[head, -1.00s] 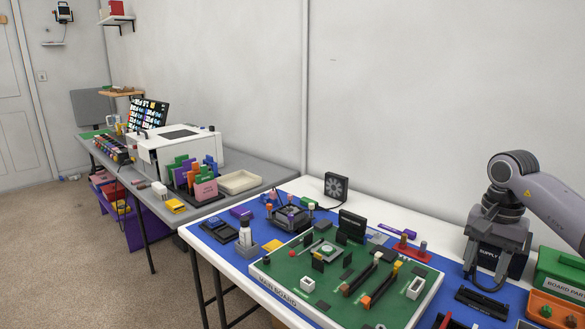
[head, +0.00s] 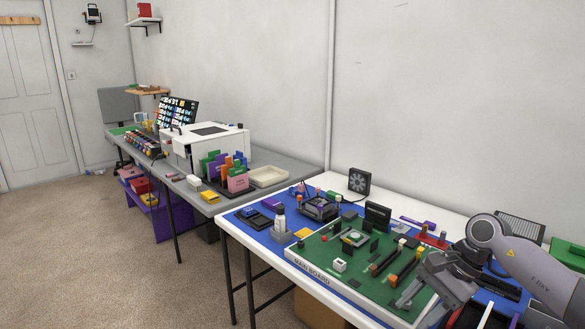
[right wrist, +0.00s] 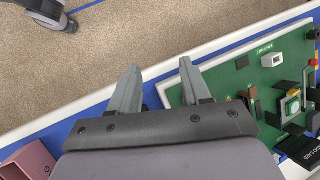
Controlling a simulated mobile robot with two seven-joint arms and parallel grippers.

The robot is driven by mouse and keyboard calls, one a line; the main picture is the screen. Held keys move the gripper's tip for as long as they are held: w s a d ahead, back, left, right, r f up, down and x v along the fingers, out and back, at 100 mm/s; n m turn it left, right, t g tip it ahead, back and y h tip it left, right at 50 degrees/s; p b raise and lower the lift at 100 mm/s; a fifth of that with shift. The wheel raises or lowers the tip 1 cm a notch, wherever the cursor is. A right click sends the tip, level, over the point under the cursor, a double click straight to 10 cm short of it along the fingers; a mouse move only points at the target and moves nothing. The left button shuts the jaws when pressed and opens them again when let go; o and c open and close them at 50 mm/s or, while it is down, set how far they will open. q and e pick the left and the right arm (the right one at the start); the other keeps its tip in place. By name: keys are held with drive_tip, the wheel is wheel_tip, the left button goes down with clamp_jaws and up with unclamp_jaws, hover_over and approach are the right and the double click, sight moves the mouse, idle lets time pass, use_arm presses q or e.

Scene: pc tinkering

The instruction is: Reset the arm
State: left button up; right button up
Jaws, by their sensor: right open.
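My right arm comes in from the right in the head view. Its gripper (head: 420,303) hangs low over the front right of the green main board (head: 322,258). In the right wrist view the two grey fingers of this gripper (right wrist: 158,72) stand apart with nothing between them. They are over the white table edge, with carpet beyond and the green board (right wrist: 240,72) to the right. My left gripper is not in view.
A grey table (head: 272,158) with a white printer (head: 205,145) stands farther left. Carpet (head: 120,250) is clear at the left.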

drive_tip(key=s+a+r+m+t+y+p, duration=0.1)
drive_tip(key=s+a+m+t+y, duration=0.2)
drive_tip(key=a+m+y, duration=0.45)
drive_tip(key=s+a+r+m+t+y+p, duration=0.2)
drive_tip(key=a+m+t+y, duration=0.15)
drive_tip(key=a+m, duration=0.65)
drive_tip(key=s+d+f+n+t+h+p, duration=0.1)
drive_tip(key=s+d+f+n+h, duration=0.2)
drive_tip(key=n, duration=0.7)
drive_tip(key=s+d+f+n+t+h+p, duration=0.1)
drive_tip(key=s+d+f+n+h, duration=0.2)
drive_tip(key=s+f+n+h, duration=0.4)
drive_tip(key=s+d+f+n+t+h+p, duration=0.1)
drive_tip(key=s+d+f+n+h, duration=0.3)
drive_tip(key=n, duration=1)
wheel_tip(320, 180, down, 4)
drive_tip(key=s, duration=0.2)
drive_tip(key=shift+s+r+n+h+p, duration=0.25)
drive_tip(key=shift+s+n+h+p, duration=0.1)
drive_tip(key=shift+h, duration=0.05)
